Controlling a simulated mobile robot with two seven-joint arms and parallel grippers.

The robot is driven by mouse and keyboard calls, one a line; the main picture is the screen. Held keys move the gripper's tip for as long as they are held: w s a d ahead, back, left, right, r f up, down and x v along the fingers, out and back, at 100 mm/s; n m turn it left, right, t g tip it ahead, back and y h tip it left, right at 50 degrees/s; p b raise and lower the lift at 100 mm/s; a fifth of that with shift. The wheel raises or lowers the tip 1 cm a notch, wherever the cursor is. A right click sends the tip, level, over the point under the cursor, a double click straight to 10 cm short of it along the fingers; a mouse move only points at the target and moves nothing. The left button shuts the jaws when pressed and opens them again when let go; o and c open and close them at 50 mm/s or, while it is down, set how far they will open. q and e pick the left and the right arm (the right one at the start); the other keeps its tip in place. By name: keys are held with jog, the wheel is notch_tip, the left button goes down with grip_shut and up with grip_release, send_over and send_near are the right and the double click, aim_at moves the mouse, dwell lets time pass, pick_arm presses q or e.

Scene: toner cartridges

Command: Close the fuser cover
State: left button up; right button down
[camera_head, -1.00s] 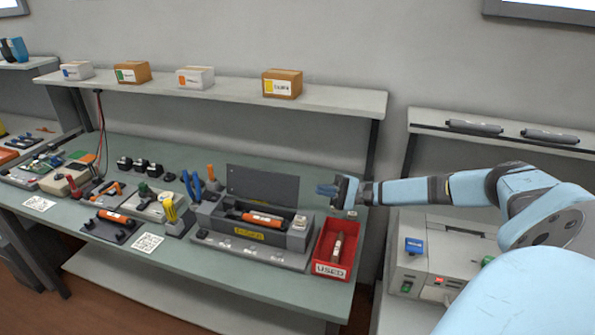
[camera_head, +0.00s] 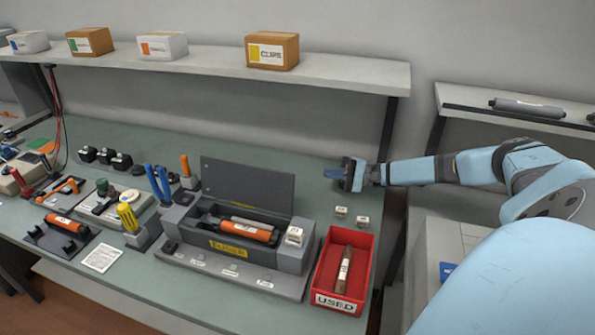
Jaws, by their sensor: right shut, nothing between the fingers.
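The fuser cover (camera_head: 248,188) is a dark grey flat panel standing upright, open, at the back of the grey fuser unit (camera_head: 195,228). An orange roller (camera_head: 240,228) and a paler roller lie in the unit's open bay. A yellow label (camera_head: 229,249) is on its front. My left gripper is not in view.
A red bin (camera_head: 327,297) marked USED holds a brown roller (camera_head: 343,270), right of the unit. Small white-topped blocks (camera_head: 341,212) sit behind it. Blue-handled pliers (camera_head: 158,183) and an orange-handled tool stand to the left. A shelf (camera_head: 340,70) with boxes (camera_head: 272,51) runs above.

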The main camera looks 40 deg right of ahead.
jog(key=s+a+r+p+x, duration=0.1)
jog(key=s+p+x, duration=0.1)
jog(key=x, duration=1.1)
jog(key=shift+s+p, duration=0.25)
jog(key=shift+p, duration=0.25)
jog(key=shift+a, duration=0.1)
jog(key=shift+r, duration=0.15)
